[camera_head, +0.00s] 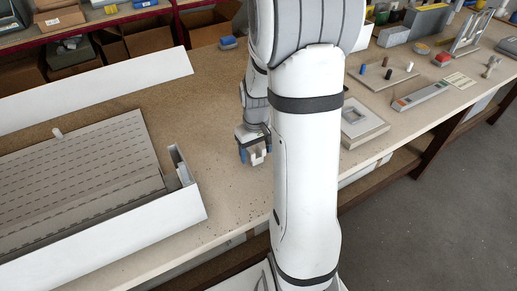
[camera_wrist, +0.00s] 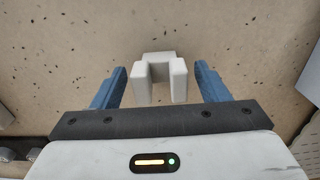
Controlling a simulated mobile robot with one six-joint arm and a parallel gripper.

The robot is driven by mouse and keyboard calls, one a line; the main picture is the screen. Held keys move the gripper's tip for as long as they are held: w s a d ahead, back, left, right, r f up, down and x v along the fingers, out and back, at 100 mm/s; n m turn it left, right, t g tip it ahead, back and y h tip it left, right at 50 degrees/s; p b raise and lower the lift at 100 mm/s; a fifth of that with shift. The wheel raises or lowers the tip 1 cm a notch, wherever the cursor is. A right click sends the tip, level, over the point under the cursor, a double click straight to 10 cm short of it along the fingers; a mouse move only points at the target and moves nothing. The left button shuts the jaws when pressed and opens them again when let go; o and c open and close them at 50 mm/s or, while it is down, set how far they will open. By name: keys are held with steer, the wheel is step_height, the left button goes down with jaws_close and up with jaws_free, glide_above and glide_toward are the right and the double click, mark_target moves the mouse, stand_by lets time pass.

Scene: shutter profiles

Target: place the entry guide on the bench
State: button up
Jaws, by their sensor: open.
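The entry guide (camera_wrist: 158,60) is a small white U-shaped block, seen in the wrist view between my two blue fingers. Bench surface shows around it, and it appears to rest on the bench (camera_head: 215,100). My gripper (camera_wrist: 160,68) is open, with a visible gap between each finger and the guide. In the head view my gripper (camera_head: 251,152) is low over the bench, left of my arm, and the guide (camera_head: 258,158) shows as a small pale piece beside a blue finger. The exact contact under the guide is hidden.
A long white shutter box with a slotted grey panel (camera_head: 80,165) lies on the left. A blue item (camera_head: 228,43) sits at the back. Right of my arm are a grey tray (camera_head: 360,123), a peg board (camera_head: 382,75) and other tools. Speckled bench around the gripper is free.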

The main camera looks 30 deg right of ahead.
steer(key=shift+r, duration=0.1)
step_height(320, 180, up, 12)
steer(key=s+a+r+t, duration=0.2)
steer(key=s+a+r, duration=0.1)
steer(key=s+a, duration=0.8)
steer(key=s, duration=0.3)
steer(key=shift+r+t, duration=0.25)
steer(key=shift+t, duration=0.15)
steer(key=shift+a, duration=0.1)
steer(key=shift+c, duration=0.6)
